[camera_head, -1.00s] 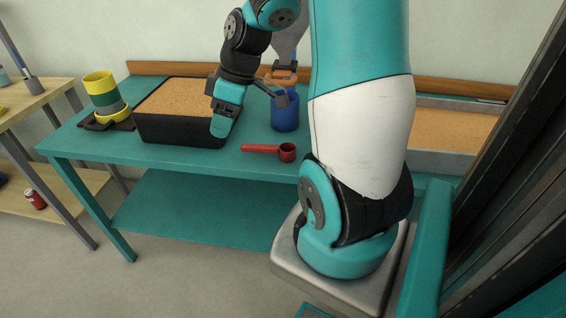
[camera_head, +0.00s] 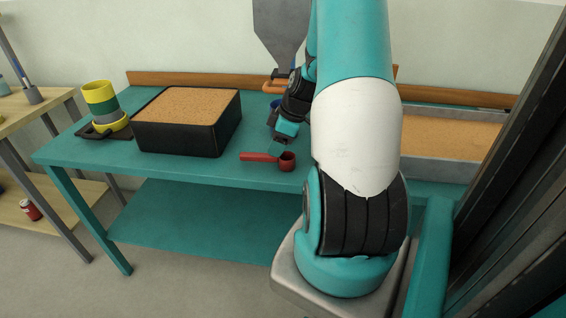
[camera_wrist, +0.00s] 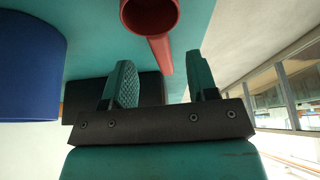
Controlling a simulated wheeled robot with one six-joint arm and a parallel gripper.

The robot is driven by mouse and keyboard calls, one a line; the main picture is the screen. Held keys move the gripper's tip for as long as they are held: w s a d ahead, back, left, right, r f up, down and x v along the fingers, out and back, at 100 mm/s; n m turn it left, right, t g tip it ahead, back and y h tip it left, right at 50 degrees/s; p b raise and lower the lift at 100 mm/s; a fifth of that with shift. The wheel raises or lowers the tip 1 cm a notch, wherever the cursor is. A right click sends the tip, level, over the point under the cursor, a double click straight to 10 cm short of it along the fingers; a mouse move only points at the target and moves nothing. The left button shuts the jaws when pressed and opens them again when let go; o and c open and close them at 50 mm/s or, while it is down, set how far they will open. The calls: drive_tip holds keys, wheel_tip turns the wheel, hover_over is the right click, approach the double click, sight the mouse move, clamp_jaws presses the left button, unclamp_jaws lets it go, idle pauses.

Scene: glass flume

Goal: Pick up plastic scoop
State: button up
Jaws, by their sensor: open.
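The red plastic scoop (camera_head: 262,157) lies on the teal table near its front edge, handle to the left and round cup to the right. In the wrist view its cup (camera_wrist: 150,14) is at the top and its handle (camera_wrist: 161,52) runs down between the fingers' directions. My gripper (camera_wrist: 160,82) is open and empty, with its two teal fingers apart and pointing toward the scoop. In the head view my gripper (camera_head: 283,138) is just behind and above the scoop, and its fingertips are hard to make out.
A blue cup (camera_wrist: 28,68) stands close beside my gripper; in the head view my arm mostly hides it. A black box of sand (camera_head: 185,138) stands left of the scoop. A tray of sand (camera_head: 450,135) is at right.

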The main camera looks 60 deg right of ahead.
sight(262, 154)
drive_tip(key=shift+w+a, duration=0.25)
drive_tip(key=shift+w, duration=0.25)
drive_tip(key=shift+w+a, duration=0.2)
drive_tip(key=shift+w, duration=0.3)
drive_tip(key=x, duration=0.5)
drive_tip(key=shift+w+a, duration=0.15)
drive_tip(key=shift+c, duration=0.4)
clamp_jaws()
